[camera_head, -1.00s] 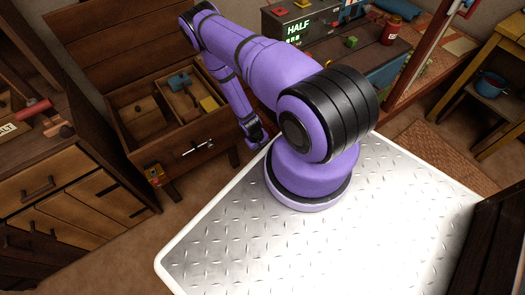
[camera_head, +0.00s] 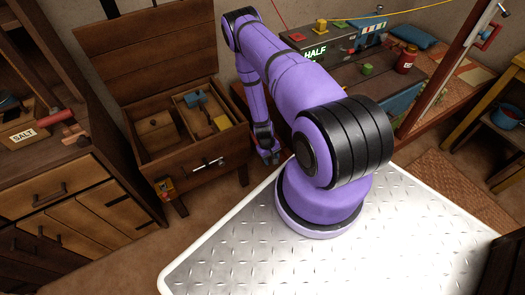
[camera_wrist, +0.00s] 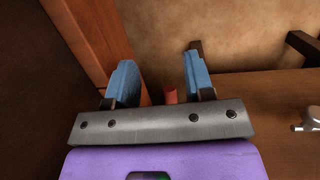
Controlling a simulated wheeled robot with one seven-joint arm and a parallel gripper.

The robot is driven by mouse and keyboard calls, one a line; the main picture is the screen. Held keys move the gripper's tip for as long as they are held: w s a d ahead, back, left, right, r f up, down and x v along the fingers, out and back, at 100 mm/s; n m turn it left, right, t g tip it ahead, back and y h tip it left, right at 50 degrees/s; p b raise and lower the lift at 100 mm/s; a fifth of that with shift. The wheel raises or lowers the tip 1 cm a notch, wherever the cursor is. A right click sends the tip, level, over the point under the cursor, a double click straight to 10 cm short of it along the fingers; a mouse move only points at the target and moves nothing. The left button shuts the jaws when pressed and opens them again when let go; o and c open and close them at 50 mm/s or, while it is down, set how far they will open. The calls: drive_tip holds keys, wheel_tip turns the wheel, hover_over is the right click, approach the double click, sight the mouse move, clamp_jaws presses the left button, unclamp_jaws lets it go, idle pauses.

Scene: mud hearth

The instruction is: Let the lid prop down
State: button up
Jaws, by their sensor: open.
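The wooden chest (camera_head: 194,155) stands beyond my base at left centre, its lid (camera_head: 150,62) raised and leaning back. I cannot pick out the lid prop for certain in the head view; my arm covers part of the chest's right side. My gripper (camera_head: 270,160) hangs low by the chest's front right corner. In the wrist view my gripper (camera_wrist: 160,78) is open, with its two blue fingers apart. A small red piece (camera_wrist: 171,96) shows between them, and I cannot tell whether it belongs to the prop. A wooden edge (camera_wrist: 85,40) runs close to the left finger.
A tray (camera_head: 205,110) with a blue-headed tool and a yellow block sits inside the chest. A metal clasp (camera_head: 207,163) is on its front. A drawer cabinet (camera_head: 70,195) stands left. A low bench with a red jar (camera_head: 406,59) is to the right.

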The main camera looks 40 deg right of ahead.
drive_tip(key=w+d+r+t+y, duration=0.3)
drive_tip(key=w+d+r, duration=0.25)
drive_tip(key=w, duration=0.35)
drive_tip(key=shift+n, duration=0.4)
drive_tip(key=x, duration=1)
drive_tip(key=shift+w+d+f, duration=0.2)
drive_tip(key=shift+w+f, duration=0.1)
drive_tip(key=shift+f, duration=0.15)
drive_tip(key=shift+c, duration=0.3)
clamp_jaws()
